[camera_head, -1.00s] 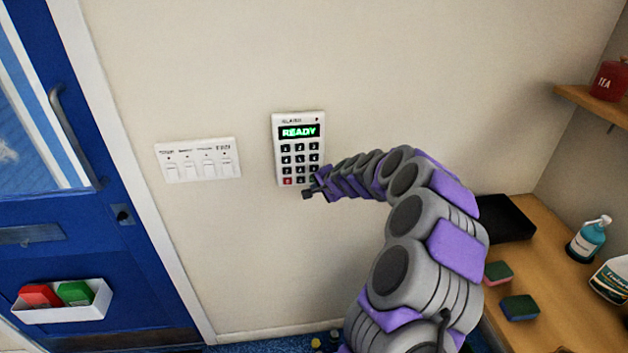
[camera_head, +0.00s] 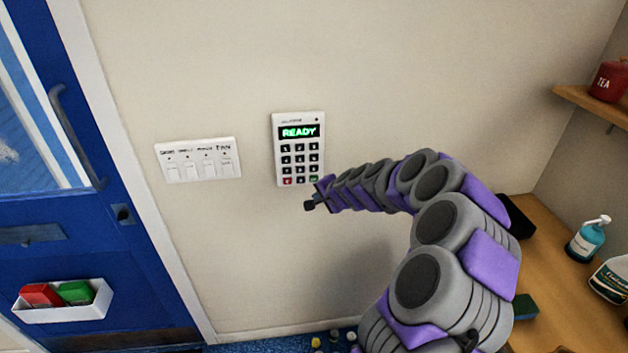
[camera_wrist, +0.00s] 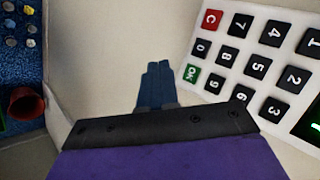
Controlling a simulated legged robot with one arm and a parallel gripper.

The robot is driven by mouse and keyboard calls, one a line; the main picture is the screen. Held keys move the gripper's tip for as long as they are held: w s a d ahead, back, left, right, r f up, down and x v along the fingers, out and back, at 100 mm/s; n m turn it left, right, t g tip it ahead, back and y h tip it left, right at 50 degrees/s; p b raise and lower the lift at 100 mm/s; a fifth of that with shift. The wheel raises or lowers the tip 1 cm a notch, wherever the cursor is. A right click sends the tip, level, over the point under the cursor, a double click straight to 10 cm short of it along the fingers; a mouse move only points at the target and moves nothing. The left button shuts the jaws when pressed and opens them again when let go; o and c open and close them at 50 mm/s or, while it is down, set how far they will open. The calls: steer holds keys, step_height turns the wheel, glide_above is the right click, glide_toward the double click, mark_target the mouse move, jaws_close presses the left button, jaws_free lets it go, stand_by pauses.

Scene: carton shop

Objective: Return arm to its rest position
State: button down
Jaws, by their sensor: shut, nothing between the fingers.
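My gripper (camera_head: 309,204) is at the end of my purple and grey arm, just below the lower edge of the wall keypad. In the wrist view my gripper's fingers (camera_wrist: 157,88) are together, with nothing between them. The keypad (camera_head: 299,148) is white with black keys, one red key and one green key. Its display reads READY in green. The keypad (camera_wrist: 258,62) also shows large at the right of the wrist view, apart from the fingers.
A switch panel (camera_head: 198,160) is on the wall left of the keypad. A blue door (camera_head: 75,240) with a white holder (camera_head: 65,312) stands at the left. A wooden counter (camera_head: 560,262) with a soap bottle (camera_head: 588,240) is at the right, below a shelf (camera_head: 590,103).

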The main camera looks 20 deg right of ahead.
steer(key=shift+a, duration=0.1)
steer(key=s+a+r+n+g+y, duration=0.25)
steer(key=s+a+r+n, duration=0.2)
steer(key=s+a, duration=0.55)
steer(key=s+a+r+n+g+y, duration=0.1)
steer(key=s+a+r+n+g, duration=0.3)
steer(key=s+a, duration=0.6)
steer(key=s+d+f+n+g+h, duration=0.1)
steer(key=s+n+g+h, duration=0.3)
steer(key=s, duration=2.3)
steer(key=shift+s+d+f+n+g+h, duration=0.15)
steer(key=shift+s+f+n+g+h, duration=0.2)
steer(key=shift+n+g, duration=0.35)
stand_by(1.2)
